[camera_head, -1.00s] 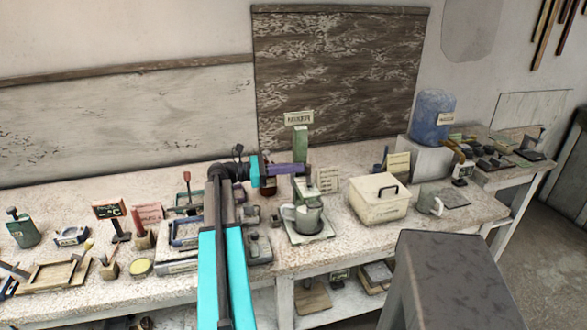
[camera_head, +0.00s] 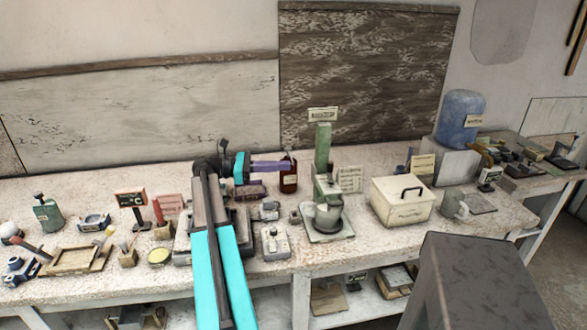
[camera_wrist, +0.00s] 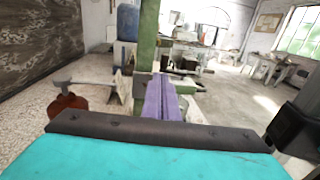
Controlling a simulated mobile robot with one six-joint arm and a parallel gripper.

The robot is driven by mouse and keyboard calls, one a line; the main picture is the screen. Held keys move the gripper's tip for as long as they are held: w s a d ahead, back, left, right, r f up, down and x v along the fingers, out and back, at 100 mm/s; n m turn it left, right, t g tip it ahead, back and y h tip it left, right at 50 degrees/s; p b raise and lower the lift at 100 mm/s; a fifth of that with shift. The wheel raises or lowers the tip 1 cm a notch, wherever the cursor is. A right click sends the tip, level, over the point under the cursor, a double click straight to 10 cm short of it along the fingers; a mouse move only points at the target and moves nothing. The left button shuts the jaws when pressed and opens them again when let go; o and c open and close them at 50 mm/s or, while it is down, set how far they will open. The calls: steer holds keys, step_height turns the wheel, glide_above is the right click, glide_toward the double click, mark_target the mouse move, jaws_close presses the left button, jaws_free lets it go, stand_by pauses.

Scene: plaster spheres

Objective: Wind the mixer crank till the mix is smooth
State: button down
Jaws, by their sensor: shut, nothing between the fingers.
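The mixer is a green upright post (camera_head: 323,150) with a small sign on top, a green-grey head and a grey bowl (camera_head: 328,216) on a pale base plate. Its post also shows in the wrist view (camera_wrist: 147,45), close beyond the fingers. I cannot clearly make out the crank in the head view. A thin grey bar (camera_wrist: 88,84) to the left in the wrist view may be part of it. My gripper (camera_head: 287,165) has purple fingers, shut and empty, apart from the mixer on its left. The fingers point toward the post in the wrist view (camera_wrist: 160,95).
A lidded cream box (camera_head: 402,203) is right of the mixer. Small tools crowd the bench's left. A grey block (camera_head: 480,280) rises in the right foreground.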

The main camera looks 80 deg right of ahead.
steer(key=shift+v, duration=1.1)
steer(key=c, duration=2.5)
jaws_free()
